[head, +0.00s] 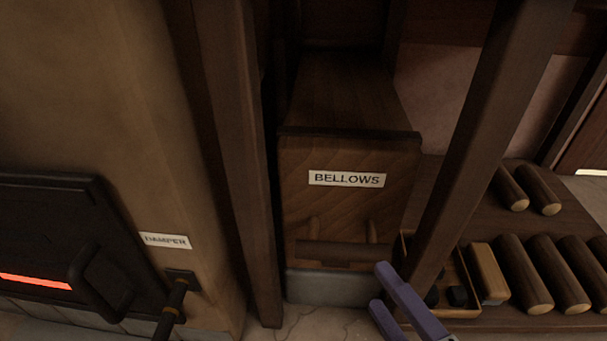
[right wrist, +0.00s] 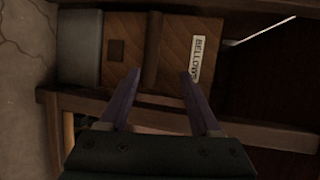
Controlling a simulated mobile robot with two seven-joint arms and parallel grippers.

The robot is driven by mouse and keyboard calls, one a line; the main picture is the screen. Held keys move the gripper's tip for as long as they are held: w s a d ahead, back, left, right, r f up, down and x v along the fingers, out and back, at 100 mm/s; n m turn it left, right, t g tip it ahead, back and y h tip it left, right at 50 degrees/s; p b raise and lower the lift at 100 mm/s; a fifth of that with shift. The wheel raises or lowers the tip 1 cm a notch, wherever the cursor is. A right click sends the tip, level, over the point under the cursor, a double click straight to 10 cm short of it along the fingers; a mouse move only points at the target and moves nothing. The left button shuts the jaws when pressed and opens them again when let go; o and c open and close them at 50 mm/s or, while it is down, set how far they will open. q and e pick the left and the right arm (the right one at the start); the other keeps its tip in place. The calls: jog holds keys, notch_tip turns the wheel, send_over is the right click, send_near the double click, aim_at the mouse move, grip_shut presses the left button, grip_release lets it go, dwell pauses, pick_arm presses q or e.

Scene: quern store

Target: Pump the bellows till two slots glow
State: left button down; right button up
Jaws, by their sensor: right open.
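The bellows (head: 350,205) is a wooden box with a white BELLOWS label, standing between two dark posts. A horizontal wooden bar handle (head: 345,253) is low on its front. My right gripper (head: 381,286), with purple fingers, is open and empty just right of and below the handle. In the right wrist view the fingers (right wrist: 161,74) are spread, and the handle's near end (right wrist: 151,60) appears between the tips; I cannot tell the depth gap. One slot (head: 36,281) glows orange-red in the black furnace door at left. No second slot shows. My left gripper is out of view.
A damper lever (head: 174,305) under a DAMPER label (head: 165,241) is on the furnace's right side. A slanting post (head: 485,140) stands close to my right gripper. Several log pieces (head: 521,272) and a tray (head: 466,300) with dark lumps lie at right.

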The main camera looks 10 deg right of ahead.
aim_at(353, 259)
jog(key=b+x, duration=0.2)
jog(key=x, duration=0.1)
jog(key=f+b+x, duration=0.1)
jog(key=b+x, duration=0.1)
jog(key=x, duration=0.1)
jog(key=b+x, duration=0.2)
jog(key=x, duration=0.2)
jog(key=shift+s+d+f, duration=0.1)
jog(key=shift+s+f, duration=0.1)
jog(key=shift+f, duration=0.15)
jog(key=shift+w+b, duration=0.3)
jog(key=shift+b, duration=0.05)
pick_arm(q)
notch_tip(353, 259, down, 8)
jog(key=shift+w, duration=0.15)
pick_arm(e)
jog(key=shift+c, duration=0.2)
grip_shut()
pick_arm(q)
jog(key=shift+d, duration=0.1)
pick_arm(e)
jog(key=shift+r, duration=0.1)
